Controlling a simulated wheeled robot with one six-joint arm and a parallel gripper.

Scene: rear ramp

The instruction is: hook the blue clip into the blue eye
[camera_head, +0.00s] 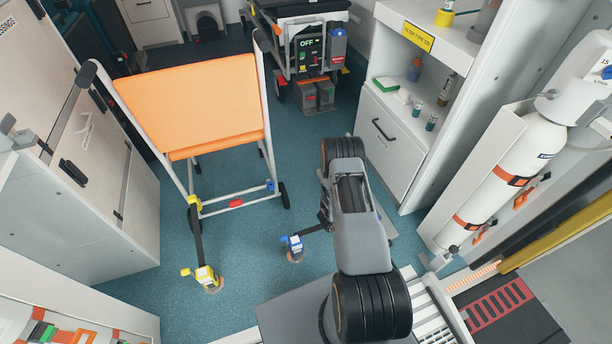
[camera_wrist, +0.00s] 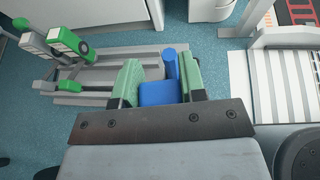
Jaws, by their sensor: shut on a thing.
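My gripper (camera_wrist: 158,82) has green-padded fingers and is shut on the blue clip (camera_wrist: 158,93) in the wrist view. A blue upright piece (camera_wrist: 170,62) shows just beyond the clip, between the fingers. In the head view my arm hides the fingertips and the clip. A dark strap (camera_head: 318,229) runs from the blue floor anchor (camera_head: 293,244) toward my arm. The blue eye (camera_head: 270,185) appears as a small blue piece low on the right of the orange chair's frame, left of my arm and apart from it. I cannot make out the eye in the wrist view.
The orange chair (camera_head: 209,100) stands at left, with a yellow floor anchor (camera_head: 204,277) strapped to it. A white cabinet (camera_head: 389,138) and gas cylinder (camera_head: 510,180) are at right. Green-and-grey hardware (camera_wrist: 60,45) lies near the gripper.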

